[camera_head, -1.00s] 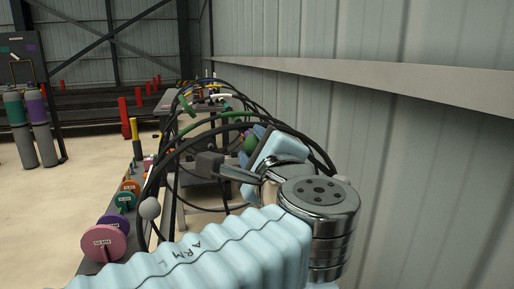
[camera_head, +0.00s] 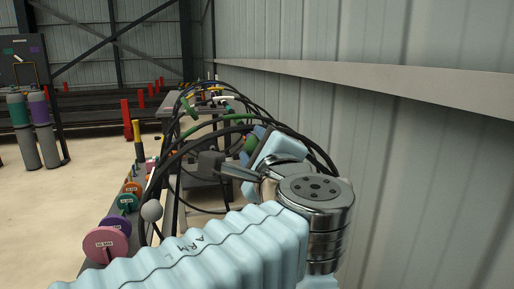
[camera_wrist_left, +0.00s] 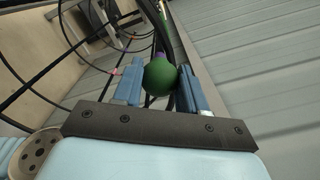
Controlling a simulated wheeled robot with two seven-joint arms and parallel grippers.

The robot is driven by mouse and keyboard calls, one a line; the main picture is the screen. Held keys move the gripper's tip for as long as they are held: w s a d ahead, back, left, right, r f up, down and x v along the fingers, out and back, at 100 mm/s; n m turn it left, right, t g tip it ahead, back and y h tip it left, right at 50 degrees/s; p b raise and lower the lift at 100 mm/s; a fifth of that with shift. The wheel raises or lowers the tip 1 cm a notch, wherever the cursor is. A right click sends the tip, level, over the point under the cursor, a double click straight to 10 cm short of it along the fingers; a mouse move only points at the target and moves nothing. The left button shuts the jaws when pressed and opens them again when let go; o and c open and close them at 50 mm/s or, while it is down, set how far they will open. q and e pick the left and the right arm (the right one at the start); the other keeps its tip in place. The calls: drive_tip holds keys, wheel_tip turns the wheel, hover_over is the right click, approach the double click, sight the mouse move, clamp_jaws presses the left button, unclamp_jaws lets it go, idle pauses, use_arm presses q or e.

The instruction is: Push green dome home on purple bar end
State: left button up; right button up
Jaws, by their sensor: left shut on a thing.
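The green dome (camera_wrist_left: 160,77) sits between the two blue fingers of my left gripper (camera_wrist_left: 160,88) in the left wrist view. The gripper is shut on it. A small purple patch, the purple bar end (camera_wrist_left: 160,55), shows right behind the dome; I cannot tell whether the dome is fully seated on it. In the head view the dome (camera_head: 250,143) is a small green patch beside the left gripper (camera_head: 243,150), mostly hidden by the gripper and wrist. My right gripper is not in view.
Black bent bars (camera_head: 205,122) of the cage curve around my left gripper. A corrugated wall (camera_head: 430,170) stands close on the right. A rack of coloured discs, with a pink one (camera_head: 105,243) nearest, is at lower left. Open floor (camera_head: 50,200) lies further left.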

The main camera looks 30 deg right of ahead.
use_arm(q)
drive_tip(key=shift+w, duration=0.1)
drive_tip(key=shift+w, duration=0.25)
drive_tip(key=o, duration=1.1)
drive_tip(key=shift+s, duration=0.1)
